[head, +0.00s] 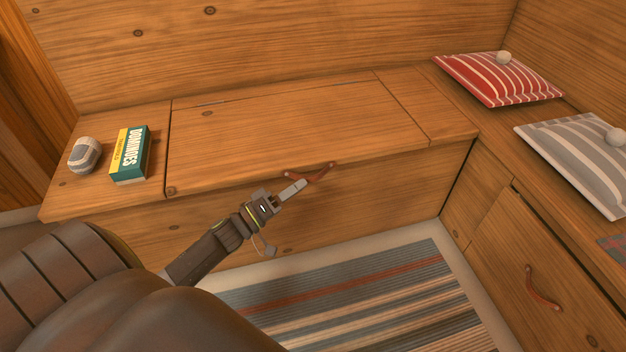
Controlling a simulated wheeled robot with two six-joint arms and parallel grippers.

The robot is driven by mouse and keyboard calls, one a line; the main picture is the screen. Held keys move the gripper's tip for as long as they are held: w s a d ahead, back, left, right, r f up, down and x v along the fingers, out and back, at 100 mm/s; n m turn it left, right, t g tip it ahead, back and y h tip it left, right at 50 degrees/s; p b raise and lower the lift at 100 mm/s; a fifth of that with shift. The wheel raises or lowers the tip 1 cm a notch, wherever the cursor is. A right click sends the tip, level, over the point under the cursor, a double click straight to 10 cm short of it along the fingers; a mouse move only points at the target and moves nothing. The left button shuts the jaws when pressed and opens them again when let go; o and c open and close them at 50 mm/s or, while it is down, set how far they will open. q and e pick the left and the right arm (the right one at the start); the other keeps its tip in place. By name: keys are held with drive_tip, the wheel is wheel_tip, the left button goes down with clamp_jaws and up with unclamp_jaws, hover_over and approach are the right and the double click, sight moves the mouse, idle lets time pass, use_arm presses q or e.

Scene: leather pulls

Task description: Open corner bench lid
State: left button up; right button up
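The corner bench lid (285,130) is a wide wooden panel, lying flat and closed in the bench top along the back wall. A brown leather pull (321,173) hangs in a shallow loop at the lid's front edge. My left gripper (301,185) reaches up from the lower left, its pale fingertips at the pull and overlapping its left part. The fingers line up in this view, so I cannot tell whether they are shut on the leather or only beside it. My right gripper is out of view.
A dominoes box (130,153) and a grey-white rounded object (84,154) sit on the bench left of the lid. A red striped cushion (497,78) and grey striped cushion (580,158) lie at right. A cabinet door (545,265) has another leather pull (541,290). A striped rug (350,300) covers the floor.

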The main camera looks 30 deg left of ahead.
sight(313, 177)
use_arm(q)
drive_tip(key=shift+b+x, duration=0.45)
drive_tip(key=shift+x, duration=2.25)
clamp_jaws()
